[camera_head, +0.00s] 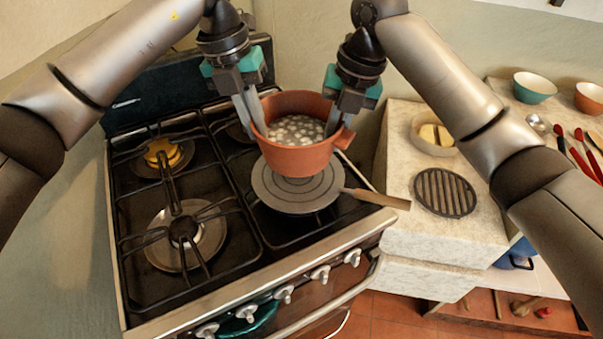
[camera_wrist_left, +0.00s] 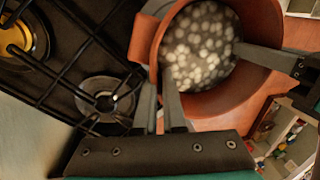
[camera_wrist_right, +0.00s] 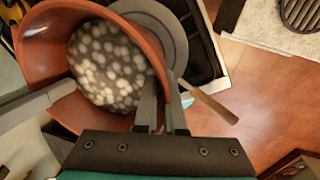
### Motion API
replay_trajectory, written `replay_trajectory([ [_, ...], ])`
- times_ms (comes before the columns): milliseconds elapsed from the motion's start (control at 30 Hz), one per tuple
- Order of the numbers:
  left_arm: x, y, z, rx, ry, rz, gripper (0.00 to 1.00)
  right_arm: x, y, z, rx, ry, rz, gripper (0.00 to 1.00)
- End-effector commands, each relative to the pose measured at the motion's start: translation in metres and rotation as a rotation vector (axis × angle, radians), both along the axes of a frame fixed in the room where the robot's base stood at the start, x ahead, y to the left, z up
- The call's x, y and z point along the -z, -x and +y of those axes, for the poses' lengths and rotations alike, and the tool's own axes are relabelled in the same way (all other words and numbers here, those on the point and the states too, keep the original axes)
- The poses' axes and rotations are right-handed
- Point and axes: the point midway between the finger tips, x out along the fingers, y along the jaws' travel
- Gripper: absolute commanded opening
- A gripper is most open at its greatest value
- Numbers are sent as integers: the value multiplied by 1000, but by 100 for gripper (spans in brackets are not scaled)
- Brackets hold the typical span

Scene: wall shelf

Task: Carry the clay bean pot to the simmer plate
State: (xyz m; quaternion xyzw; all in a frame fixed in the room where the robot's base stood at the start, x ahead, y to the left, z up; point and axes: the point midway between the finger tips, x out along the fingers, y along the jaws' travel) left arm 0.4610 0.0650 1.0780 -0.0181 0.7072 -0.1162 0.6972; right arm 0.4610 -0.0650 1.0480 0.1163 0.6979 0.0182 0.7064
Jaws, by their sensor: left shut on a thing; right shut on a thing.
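The clay bean pot (camera_head: 300,160) is reddish brown and holds pale beans in grey liquid. It looks roughly upright, above the simmer plate (camera_head: 318,196). The pot covers part of the plate, and a gap beneath it seems to show. The plate is a grey ringed disc with a wooden handle (camera_head: 378,199), on the stove's front right burner.
The stove's other burners (camera_head: 186,240) are empty. The pale counter at right bears a round trivet (camera_head: 444,193), a bowl with yellow contents (camera_head: 433,135), a teal bowl (camera_head: 534,87) and red-handled utensils (camera_head: 582,158). Knobs (camera_head: 284,294) line the stove's front.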

Motion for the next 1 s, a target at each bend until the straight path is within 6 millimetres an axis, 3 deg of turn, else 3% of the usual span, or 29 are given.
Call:
replay_trajectory([
  [533, -1, 0, 0, 2, -1, -2, 0, -1, -1, -1, 1, 1, -5, 0],
  [1000, 14, 0, 0, 2, -1, -2, 0, 14, -1, -1, 1, 1, -4, 0],
])
